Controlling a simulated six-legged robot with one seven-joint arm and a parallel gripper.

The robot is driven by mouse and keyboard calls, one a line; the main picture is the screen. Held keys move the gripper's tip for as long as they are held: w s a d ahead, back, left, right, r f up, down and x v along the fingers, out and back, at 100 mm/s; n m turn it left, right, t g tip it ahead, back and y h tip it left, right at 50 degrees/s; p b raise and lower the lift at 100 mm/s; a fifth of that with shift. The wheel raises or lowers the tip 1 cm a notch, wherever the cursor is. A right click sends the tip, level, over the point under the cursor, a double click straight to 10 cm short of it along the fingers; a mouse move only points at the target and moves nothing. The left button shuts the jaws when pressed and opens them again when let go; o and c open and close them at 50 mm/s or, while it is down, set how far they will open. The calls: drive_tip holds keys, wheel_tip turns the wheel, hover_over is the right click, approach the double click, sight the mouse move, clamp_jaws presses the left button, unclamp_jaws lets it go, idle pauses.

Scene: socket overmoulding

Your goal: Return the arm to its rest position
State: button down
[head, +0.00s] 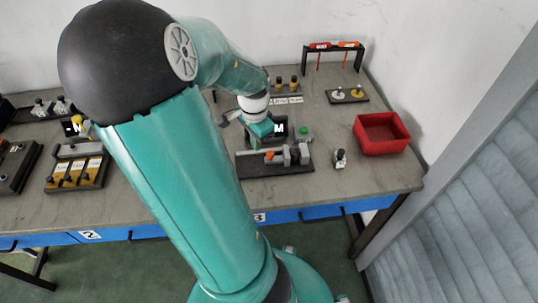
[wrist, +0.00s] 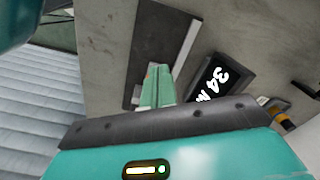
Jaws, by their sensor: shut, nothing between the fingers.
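My teal arm reaches out over the grey table (head: 335,185) from the lower middle of the head view. My gripper (head: 256,138) is over the table just behind the dark fixture (head: 275,168). Its two teal fingers also show in the wrist view (wrist: 157,78), shut together with nothing between them. Below them in the wrist view lies a dark plate with a light bar (wrist: 160,45). I cannot tell the exact gap between the fingertips and the fixture.
A dark display (wrist: 222,78) with white characters stands close beside the gripper. A red bin (head: 381,133) and a small fitting (head: 340,159) are on the right. A tool rack (head: 334,46) stands at the back. Yellow-labelled blocks (head: 78,171) lie at the left.

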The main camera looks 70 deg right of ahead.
drive_tip(key=shift+r, duration=0.8)
drive_tip(key=w+a+r+n+t+y, duration=0.1)
drive_tip(key=w+a+r+n, duration=0.2)
drive_tip(key=w+a+n, duration=0.5)
drive_tip(key=w+a+r+n+t+y, duration=0.15)
drive_tip(key=w+a+r+n, duration=0.35)
drive_tip(key=a, duration=0.5)
drive_tip(key=a+r+n+t+h, duration=0.1)
drive_tip(key=a+r+n, duration=0.3)
drive_tip(key=a, duration=0.5)
drive_tip(key=a+r+n+t+h, duration=0.1)
drive_tip(key=a+r+n+t, duration=0.1)
drive_tip(key=a+r+n, duration=0.2)
drive_tip(key=a+n, duration=0.3)
drive_tip(key=a, duration=0.3)
drive_tip(key=shift+s+n, duration=0.3)
drive_tip(key=shift+d+r+h, duration=0.1)
drive_tip(key=shift+d+h, duration=0.05)
drive_tip(key=shift+h, duration=0.1)
